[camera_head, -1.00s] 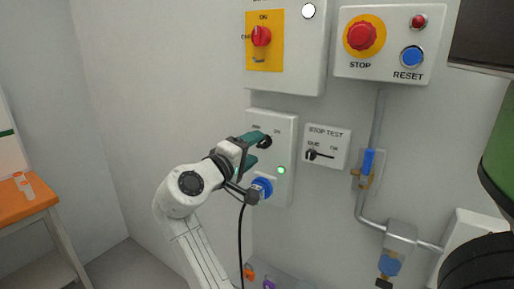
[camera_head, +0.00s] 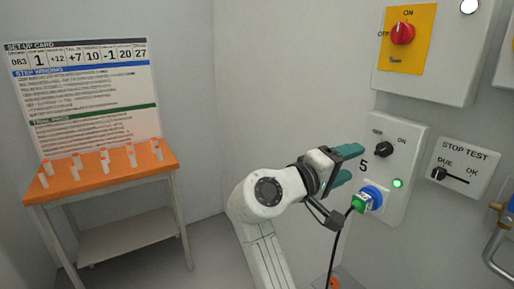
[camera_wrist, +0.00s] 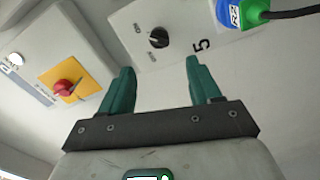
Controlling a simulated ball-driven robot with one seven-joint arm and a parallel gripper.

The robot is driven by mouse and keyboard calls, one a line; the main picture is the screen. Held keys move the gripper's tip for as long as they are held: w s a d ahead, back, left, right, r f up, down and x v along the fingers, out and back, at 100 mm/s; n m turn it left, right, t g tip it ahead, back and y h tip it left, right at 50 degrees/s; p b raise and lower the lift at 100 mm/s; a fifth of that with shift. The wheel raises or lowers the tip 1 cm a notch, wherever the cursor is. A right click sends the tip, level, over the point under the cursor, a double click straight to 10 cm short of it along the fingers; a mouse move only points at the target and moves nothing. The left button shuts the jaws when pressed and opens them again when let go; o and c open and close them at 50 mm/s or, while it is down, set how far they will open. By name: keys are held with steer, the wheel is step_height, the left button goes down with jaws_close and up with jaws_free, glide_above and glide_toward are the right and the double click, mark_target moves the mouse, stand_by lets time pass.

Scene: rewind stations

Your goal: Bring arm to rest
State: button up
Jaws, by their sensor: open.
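My gripper (camera_head: 346,165) is open and empty, with teal fingers, in front of the wall panel (camera_head: 409,165) marked 5. In the wrist view my gripper (camera_wrist: 158,85) has its two fingers spread apart with nothing between them. The panel's black knob (camera_head: 383,149) is just beyond the fingertips in the head view; in the wrist view the knob (camera_wrist: 158,38) shows past the fingers, apart from them. A blue socket with a green plug (camera_head: 362,202) and a black cable sits below the fingers. A green lamp (camera_head: 397,183) is lit beside it.
A red switch on a yellow plate (camera_head: 405,34) is on a box above. A STOP TEST switch (camera_head: 455,176) and pipework (camera_head: 500,240) are at right. An orange-topped table (camera_head: 110,176) with several small bottles stands left, under a setup card (camera_head: 85,95).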

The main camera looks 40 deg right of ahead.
steer(key=s+a+f+n+t+y+p, duration=0.1)
steer(key=a+f+n+t+y, duration=0.2)
steer(key=f, duration=0.8)
steer(key=a+f+n+t+y+p, duration=0.15)
steer(key=f+t+y, duration=0.25)
steer(key=f, duration=0.7)
steer(key=s+a+f+g+y+p, duration=0.1)
steer(key=s+a+f+y+p, duration=0.1)
steer(key=s+a+f+y, duration=0.8)
steer(key=s+a+f, duration=0.3)
steer(key=a+f, duration=0.2)
steer(key=a, duration=0.1)
steer(key=shift+s+a+g+p, duration=0.3)
steer(key=shift+a, duration=0.1)
steer(key=shift+n, duration=0.25)
steer(key=shift+c, duration=0.4)
